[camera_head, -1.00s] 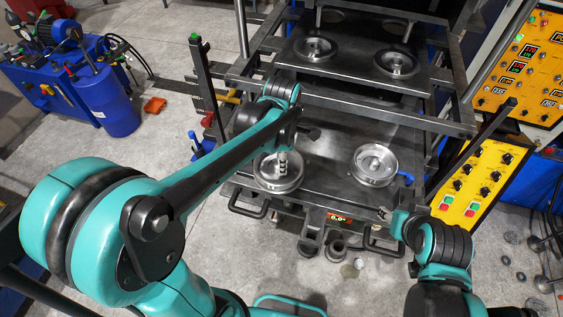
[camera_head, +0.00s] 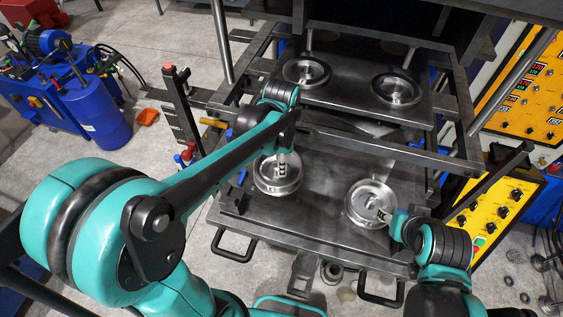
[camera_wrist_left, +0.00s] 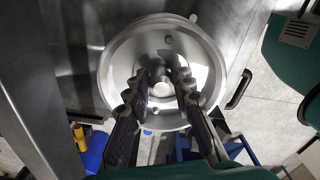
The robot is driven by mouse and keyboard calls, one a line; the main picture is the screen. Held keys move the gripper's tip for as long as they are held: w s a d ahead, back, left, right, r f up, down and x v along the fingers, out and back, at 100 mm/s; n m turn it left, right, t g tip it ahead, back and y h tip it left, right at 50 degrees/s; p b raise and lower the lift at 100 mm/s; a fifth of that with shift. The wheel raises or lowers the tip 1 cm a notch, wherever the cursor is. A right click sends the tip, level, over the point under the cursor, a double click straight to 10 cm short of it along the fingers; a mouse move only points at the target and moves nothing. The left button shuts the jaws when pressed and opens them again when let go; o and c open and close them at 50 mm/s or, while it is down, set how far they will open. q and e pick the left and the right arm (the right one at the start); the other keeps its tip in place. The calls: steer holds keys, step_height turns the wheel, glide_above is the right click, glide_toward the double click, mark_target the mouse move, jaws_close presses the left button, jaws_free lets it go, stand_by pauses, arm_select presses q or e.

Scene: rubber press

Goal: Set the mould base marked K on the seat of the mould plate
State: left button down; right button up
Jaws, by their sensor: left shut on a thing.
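The mould base (camera_head: 264,184) is a round silver metal dish. My left gripper (camera_head: 283,170) is shut on the raised boss at its middle and appears to hold it over the left part of the dark mould plate (camera_head: 325,190). In the left wrist view the mould base (camera_wrist_left: 116,75) lies between and beyond the two fingers of the left gripper (camera_wrist_left: 160,82). I cannot read a K on it. The seat beneath and the gap to the plate are hidden. My right gripper (camera_head: 385,215) overlaps the right dish in the picture; its fingers are too small to judge.
Another silver dish (camera_head: 360,206) sits at the right of the mould plate. Two more dishes, left (camera_head: 306,72) and right (camera_head: 397,90), are on the upper plate. Side rails, an upright post (camera_head: 185,110) and the yellow control panel (camera_head: 500,205) flank the press.

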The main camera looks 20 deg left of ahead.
arm_select(q)
steer(key=shift+w+f+b, duration=0.35)
steer(key=shift+f, duration=0.75)
steer(key=shift+s+f+b, duration=0.2)
steer(key=shift+f+b, duration=0.65)
steer(key=shift+b, duration=0.15)
steer(key=shift+w+f+b, duration=0.1)
steer(key=shift+f+b, duration=0.55)
steer(key=shift+f, duration=0.1)
arm_select(e)
steer(key=f, duration=0.4)
steer(key=shift+w+f, duration=0.15)
steer(key=shift+w, duration=0.1)
arm_select(q)
steer(key=shift+d, duration=0.1)
steer(key=shift+f+b, duration=0.2)
steer(key=shift+b, duration=0.2)
arm_select(e)
steer(key=shift+f, duration=0.4)
arm_select(q)
steer(key=c, duration=1.2)
jaws_free()
